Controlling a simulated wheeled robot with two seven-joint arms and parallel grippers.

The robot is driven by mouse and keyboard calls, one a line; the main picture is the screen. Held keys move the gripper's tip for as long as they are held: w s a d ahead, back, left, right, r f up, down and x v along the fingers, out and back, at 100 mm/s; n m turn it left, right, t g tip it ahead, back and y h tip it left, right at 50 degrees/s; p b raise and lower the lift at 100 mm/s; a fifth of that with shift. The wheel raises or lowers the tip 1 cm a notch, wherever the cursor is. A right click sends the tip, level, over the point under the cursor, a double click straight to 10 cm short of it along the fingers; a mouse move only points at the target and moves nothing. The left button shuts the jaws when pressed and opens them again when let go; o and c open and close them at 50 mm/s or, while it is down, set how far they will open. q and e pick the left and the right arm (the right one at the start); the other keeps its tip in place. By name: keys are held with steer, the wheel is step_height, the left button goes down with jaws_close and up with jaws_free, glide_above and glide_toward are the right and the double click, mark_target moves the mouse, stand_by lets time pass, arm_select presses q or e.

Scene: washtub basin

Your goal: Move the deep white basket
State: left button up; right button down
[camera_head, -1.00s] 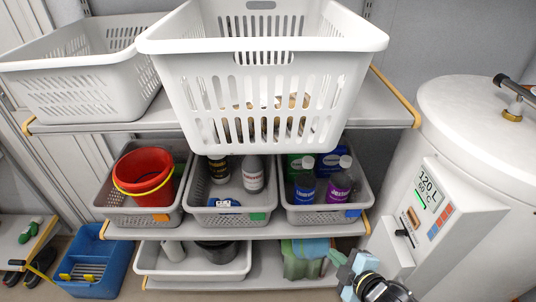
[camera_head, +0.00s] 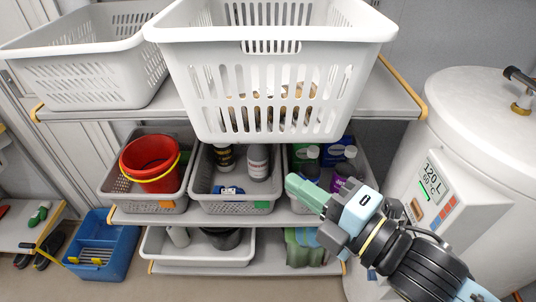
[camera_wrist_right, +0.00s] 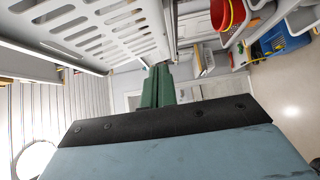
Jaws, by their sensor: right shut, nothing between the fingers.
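The deep white basket (camera_head: 270,95) with slotted walls stands on the top shelf in the head view, its front hanging over the shelf's front edge. Its slotted wall also fills the upper left of the right wrist view (camera_wrist_right: 128,22). My right gripper (camera_head: 292,182) has come in from the lower right, below and in front of the basket, its green fingers shut and empty. The fingers also show in the right wrist view (camera_wrist_right: 157,86), close to the basket in the picture; I cannot tell whether they touch it. My left gripper is not in view.
A shallower white basket (camera_head: 95,85) stands left on the top shelf (camera_head: 375,100). Below are grey bins with a red bucket (camera_head: 150,162) and bottles (camera_head: 258,162). A white water heater (camera_head: 440,150) stands right. A blue crate (camera_head: 108,262) sits on the floor.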

steer(key=x, duration=0.3)
steer(key=w+d+p+x, duration=0.1)
steer(key=x, duration=0.5)
steer(key=shift+w+d+p, duration=0.15)
steer(key=shift+w+p, duration=0.1)
steer(key=shift+p, duration=0.15)
steer(key=shift+w, duration=0.6)
